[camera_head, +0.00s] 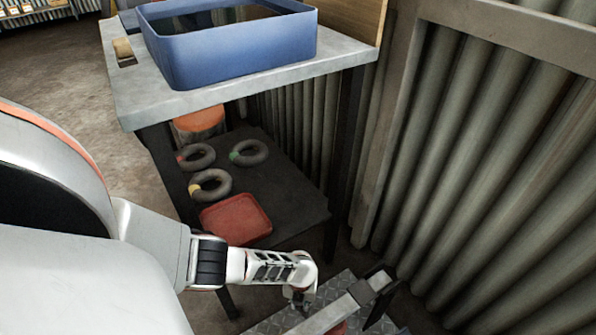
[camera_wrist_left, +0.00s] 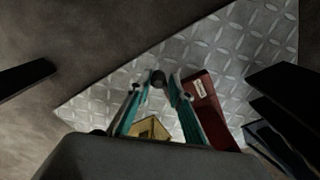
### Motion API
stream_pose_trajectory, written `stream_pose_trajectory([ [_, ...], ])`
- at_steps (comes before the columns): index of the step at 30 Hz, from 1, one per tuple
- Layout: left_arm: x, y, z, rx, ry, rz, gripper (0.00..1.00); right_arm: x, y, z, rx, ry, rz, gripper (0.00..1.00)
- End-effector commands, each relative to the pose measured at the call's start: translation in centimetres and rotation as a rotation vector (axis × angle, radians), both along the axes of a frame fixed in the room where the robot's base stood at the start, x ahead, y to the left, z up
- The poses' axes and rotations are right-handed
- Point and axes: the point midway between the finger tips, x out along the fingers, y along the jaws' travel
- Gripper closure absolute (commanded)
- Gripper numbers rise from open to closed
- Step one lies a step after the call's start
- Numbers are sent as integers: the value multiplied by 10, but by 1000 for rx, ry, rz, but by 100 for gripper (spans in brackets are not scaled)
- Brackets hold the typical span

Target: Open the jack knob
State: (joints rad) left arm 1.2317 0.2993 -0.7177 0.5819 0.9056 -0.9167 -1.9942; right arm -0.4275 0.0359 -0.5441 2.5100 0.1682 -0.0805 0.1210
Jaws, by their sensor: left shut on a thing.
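My left gripper (camera_head: 302,297) reaches down over a diamond-plate metal surface (camera_head: 338,285) at the bottom of the head view. In the left wrist view the two teal fingers of the gripper (camera_wrist_left: 158,84) close in on a small dark knob (camera_wrist_left: 157,77), and the gripper is shut on it. A red body with a white label (camera_wrist_left: 207,102), which looks like part of the jack, lies just right of the fingers over the plate (camera_wrist_left: 235,50). How far the knob is turned cannot be told. My right gripper is not in view.
A grey-topped table (camera_head: 135,95) carries a blue bin (camera_head: 235,50). Its dark lower shelf (camera_head: 285,195) holds several grey rings and a red tray (camera_head: 236,220). A corrugated wall (camera_head: 480,150) closes off the right. A pale bar (camera_head: 335,312) lies close to the gripper.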

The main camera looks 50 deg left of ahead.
Motion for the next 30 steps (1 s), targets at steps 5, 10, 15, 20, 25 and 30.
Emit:
stream_pose_trajectory([
  [5, -9, -5, -6, -4, 18, -57, 100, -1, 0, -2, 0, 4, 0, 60],
  [10, -8, -4, -7, -3, 19, -77, 100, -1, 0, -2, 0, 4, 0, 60],
  [15, -8, -4, -7, -2, 20, -81, 100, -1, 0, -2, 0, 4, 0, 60],
  [20, -8, -3, -7, -2, 20, -81, 100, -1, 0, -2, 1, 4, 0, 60],
  [25, -7, -2, -6, -1, 18, -79, 66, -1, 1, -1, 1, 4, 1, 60],
  [30, -3, -1, -4, 0, 11, -77, 66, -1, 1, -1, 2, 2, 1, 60],
])
